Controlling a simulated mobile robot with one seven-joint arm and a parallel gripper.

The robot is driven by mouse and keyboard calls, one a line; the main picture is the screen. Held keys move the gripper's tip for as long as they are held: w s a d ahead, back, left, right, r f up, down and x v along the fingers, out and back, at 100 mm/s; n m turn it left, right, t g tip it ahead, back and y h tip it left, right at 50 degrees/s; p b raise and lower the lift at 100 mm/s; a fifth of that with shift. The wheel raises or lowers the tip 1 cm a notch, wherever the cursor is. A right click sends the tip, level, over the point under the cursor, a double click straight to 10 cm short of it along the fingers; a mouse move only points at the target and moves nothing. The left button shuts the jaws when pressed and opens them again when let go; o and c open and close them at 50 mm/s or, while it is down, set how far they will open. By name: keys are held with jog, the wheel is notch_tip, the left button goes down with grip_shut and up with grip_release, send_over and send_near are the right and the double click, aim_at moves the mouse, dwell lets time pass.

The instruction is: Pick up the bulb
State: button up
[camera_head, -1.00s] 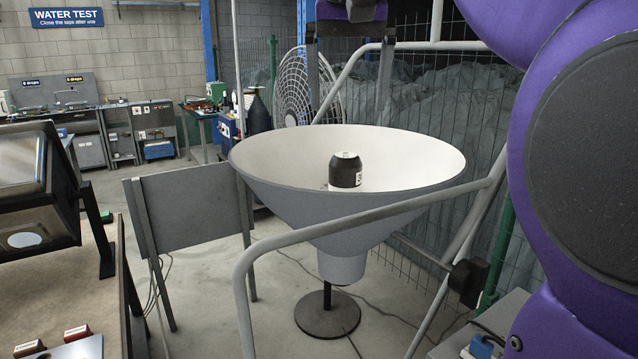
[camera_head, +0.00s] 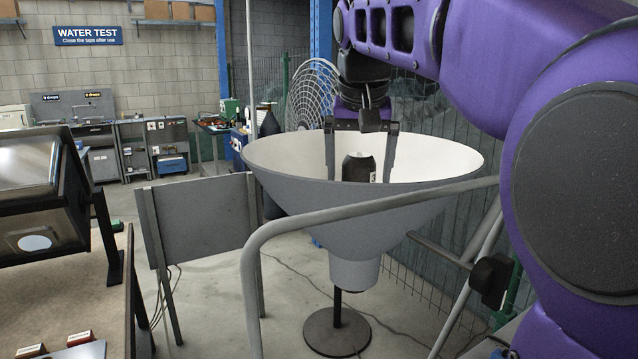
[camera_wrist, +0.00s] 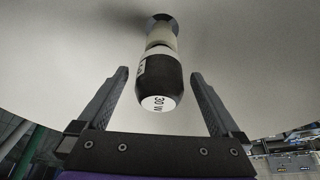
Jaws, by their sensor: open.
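The bulb (camera_head: 358,168) is dark with a pale label and stands inside a large grey funnel-shaped lamp shade (camera_head: 300,190) with a white inner side. In the wrist view the bulb (camera_wrist: 160,80) shows a white "30 W" end, and its pale neck runs to a socket in the shade. My gripper (camera_head: 361,172) is open, with its two fingers reaching down into the shade, one on each side of the bulb. In the wrist view the fingers of my gripper (camera_wrist: 158,85) stand apart from the bulb with a gap on both sides.
A bent grey rail (camera_head: 370,212) crosses in front of the shade. A grey panel (camera_head: 205,220) stands to its left, beside a bench with a glass-fronted box (camera_head: 35,190). A fan (camera_head: 314,95) and wire fence are behind.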

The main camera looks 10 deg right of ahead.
jog(key=x, duration=0.3)
jog(key=shift+r, duration=0.1)
jog(key=shift+c, duration=0.3)
jog(key=c, duration=1.4)
notch_tip(320, 180, up, 10)
jog(key=p, duration=0.3)
jog(key=shift+r+p, duration=0.1)
jog(key=shift+p, duration=0.2)
notch_tip(320, 180, up, 7)
jog(key=p, duration=0.4)
jog(key=shift+r, duration=0.2)
jog(key=shift+s+r, duration=0.1)
jog(key=shift+r, duration=0.05)
